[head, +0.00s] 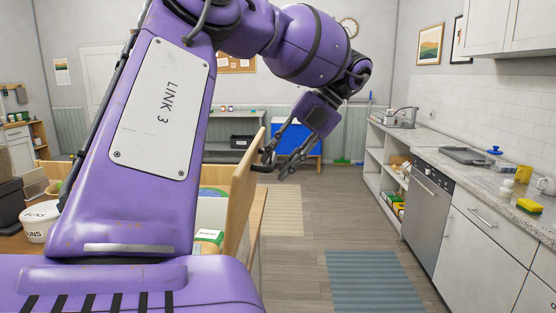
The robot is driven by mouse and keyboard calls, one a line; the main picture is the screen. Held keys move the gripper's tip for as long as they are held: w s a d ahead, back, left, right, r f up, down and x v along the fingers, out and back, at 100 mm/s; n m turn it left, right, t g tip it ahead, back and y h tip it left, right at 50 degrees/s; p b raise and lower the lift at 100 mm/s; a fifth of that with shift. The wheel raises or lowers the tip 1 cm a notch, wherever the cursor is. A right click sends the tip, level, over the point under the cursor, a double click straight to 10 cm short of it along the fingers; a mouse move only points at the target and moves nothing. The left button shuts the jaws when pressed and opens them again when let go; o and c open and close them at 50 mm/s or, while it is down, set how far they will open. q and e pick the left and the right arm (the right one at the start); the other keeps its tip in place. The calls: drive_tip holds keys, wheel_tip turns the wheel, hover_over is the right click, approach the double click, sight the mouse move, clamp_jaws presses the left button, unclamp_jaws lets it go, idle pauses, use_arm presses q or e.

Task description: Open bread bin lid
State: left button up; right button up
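A light wooden panel (243,190) stands nearly upright at the table's right side, just right of my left arm. It looks like the bread bin lid, with a dark handle (264,167) near its upper right edge. The bin's body is mostly hidden behind my arm, so I cannot tell how the panel joins it. My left gripper (280,165) points down and left, beside the handle. Its fingers are spread apart with nothing visible between them. I cannot tell whether a finger touches the handle. My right gripper is out of view.
A white tub marked BUNS (40,221) stands on the wooden table (92,247) at left. A green and white packet (208,237) lies near the panel. A kitchen counter (470,178) runs along the right. The floor between (305,250) is clear, with flat rugs.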

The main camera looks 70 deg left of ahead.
use_arm(q)
drive_tip(key=v, duration=0.6)
drive_tip(key=shift+w+r, duration=0.25)
drive_tip(key=shift+a, duration=0.15)
